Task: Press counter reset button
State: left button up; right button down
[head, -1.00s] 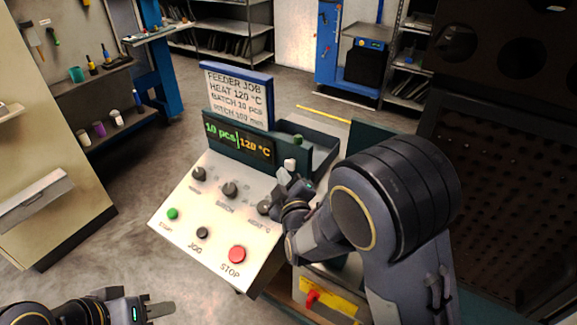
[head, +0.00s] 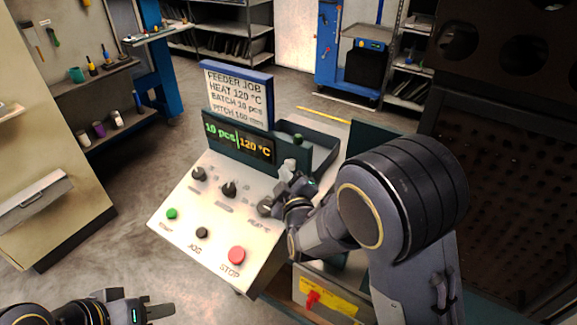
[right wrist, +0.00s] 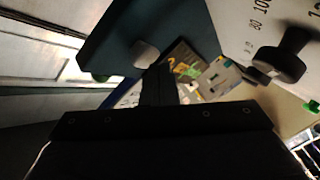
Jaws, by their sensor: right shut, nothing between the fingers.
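A small pale button (head: 289,165) sits at the right end of the dark teal display housing (head: 216,136), and no label on it is readable. The display reads 10 pcs and 120 °C. In the right wrist view the pale button (right wrist: 145,54) stands out from the teal housing, just beyond my fingertips. My right gripper (head: 290,180) is shut and empty, close below the button; I cannot tell whether it touches. Its dark fingers (right wrist: 158,84) also show in the right wrist view. My left gripper (head: 161,311) is low at the left, away from the panel; its jaw state is unclear.
The sloping panel has several black knobs (head: 229,189), a green button (head: 172,213), a black jog button (head: 202,232) and a red stop button (head: 237,254). A job sign (head: 238,95) stands behind. A dark tray (head: 318,141) lies behind the housing.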

jog(key=shift+w+d, duration=0.35)
jog(key=shift+w, duration=0.1)
dwell(0.5)
dwell(0.3)
jog(key=shift+s+a+b, duration=0.3)
jog(key=shift+s+a, duration=0.25)
jog(key=shift+s, duration=0.25)
jog(key=shift+s+a, duration=0.75)
jog(key=shift+s, duration=0.3)
jog(key=shift+s+a, duration=0.75)
jog(key=shift+s, duration=0.25)
